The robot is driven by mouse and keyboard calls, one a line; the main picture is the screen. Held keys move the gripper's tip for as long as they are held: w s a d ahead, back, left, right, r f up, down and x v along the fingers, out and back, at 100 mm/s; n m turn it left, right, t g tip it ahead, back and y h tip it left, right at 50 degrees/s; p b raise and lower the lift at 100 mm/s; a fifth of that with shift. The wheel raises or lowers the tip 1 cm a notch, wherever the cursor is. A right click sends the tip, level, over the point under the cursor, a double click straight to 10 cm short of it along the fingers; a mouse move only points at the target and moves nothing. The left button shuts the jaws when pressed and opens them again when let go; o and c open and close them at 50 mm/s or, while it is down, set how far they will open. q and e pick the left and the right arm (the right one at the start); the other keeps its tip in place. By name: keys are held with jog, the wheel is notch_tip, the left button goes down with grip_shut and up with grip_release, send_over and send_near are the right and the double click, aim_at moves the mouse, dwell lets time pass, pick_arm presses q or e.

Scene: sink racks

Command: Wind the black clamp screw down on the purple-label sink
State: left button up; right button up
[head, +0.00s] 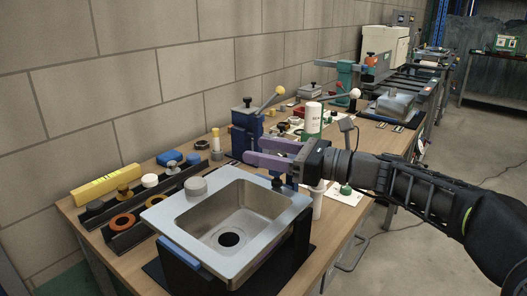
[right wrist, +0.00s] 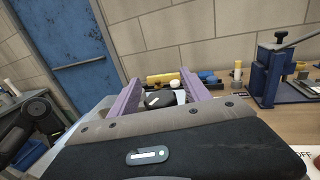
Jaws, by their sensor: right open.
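A steel sink (head: 170,214) sits on a black stand at the front of the bench. Its purple label cannot be made out. A small black knob (head: 278,181), apparently the clamp screw, is at the sink's back right rim, partly hidden below my right gripper (head: 254,150). In the right wrist view, a black round knob (right wrist: 158,99) with a pale mark shows between the purple fingers of my right gripper (right wrist: 160,80). The fingers are open and apart, and whether they touch the knob is unclear. My left gripper is not in view.
Black trays with rings (head: 124,222) and a yellow box (head: 105,186) lie left. A blue press (head: 247,128) with a lever and a white-and-green bottle (head: 313,118) stand behind. Another sink (head: 396,104) is farther back.

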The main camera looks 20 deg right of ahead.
jog(key=shift+w, duration=0.1)
jog(key=shift+c, duration=0.4)
grip_shut()
